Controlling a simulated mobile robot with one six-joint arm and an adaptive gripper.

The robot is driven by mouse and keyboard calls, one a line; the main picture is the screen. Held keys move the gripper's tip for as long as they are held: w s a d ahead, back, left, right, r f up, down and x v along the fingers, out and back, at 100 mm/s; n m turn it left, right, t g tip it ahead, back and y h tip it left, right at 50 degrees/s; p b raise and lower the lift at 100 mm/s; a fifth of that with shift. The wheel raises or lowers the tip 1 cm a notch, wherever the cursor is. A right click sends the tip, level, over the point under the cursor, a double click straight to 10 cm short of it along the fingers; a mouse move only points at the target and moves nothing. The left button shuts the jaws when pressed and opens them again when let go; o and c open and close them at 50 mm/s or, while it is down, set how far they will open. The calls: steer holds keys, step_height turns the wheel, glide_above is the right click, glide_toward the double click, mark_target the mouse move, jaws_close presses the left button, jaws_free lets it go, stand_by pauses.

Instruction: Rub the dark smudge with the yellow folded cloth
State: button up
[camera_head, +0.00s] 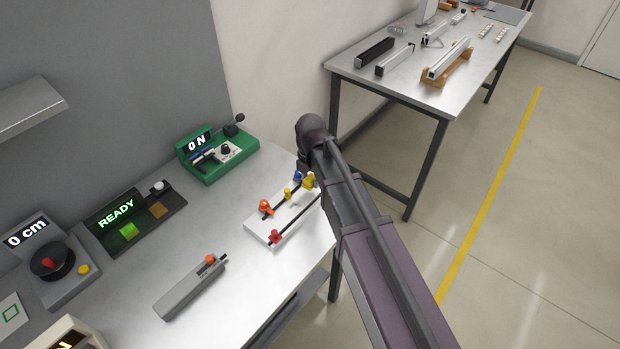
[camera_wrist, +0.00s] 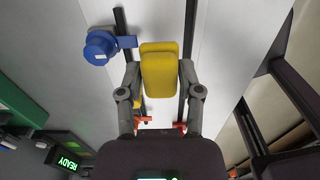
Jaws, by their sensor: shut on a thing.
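The yellow folded cloth (camera_wrist: 160,68) is a thick, rounded yellow pad between my two fingers in the wrist view. My gripper (camera_wrist: 160,82) is shut on it. In the head view only a small yellow bit of the cloth (camera_head: 308,180) shows beside my gripper, largely hidden by my arm. The cloth is over the far end of a white board (camera_head: 257,226) with dark slots. I cannot tell whether it touches the board. I cannot make out a dark smudge in either view; the cloth, gripper and arm hide part of the board.
Blue (camera_head: 297,176), yellow (camera_head: 287,193), orange (camera_head: 265,206) and red (camera_head: 275,237) knobs stand on the board. A green device (camera_head: 215,152) reading "0 N" is behind left. A grey bar (camera_head: 190,288) lies in front. Bare table (camera_head: 215,235) lies left of the board.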

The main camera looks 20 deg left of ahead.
mark_target(311, 177)
steer(key=shift+r+p, duration=1.25)
steer(key=shift+r, duration=0.25)
steer(key=shift+r, duration=0.1)
steer(key=shift+r+p, duration=1.4)
steer(key=shift+p, duration=0.1)
steer(key=shift+d, duration=0.1)
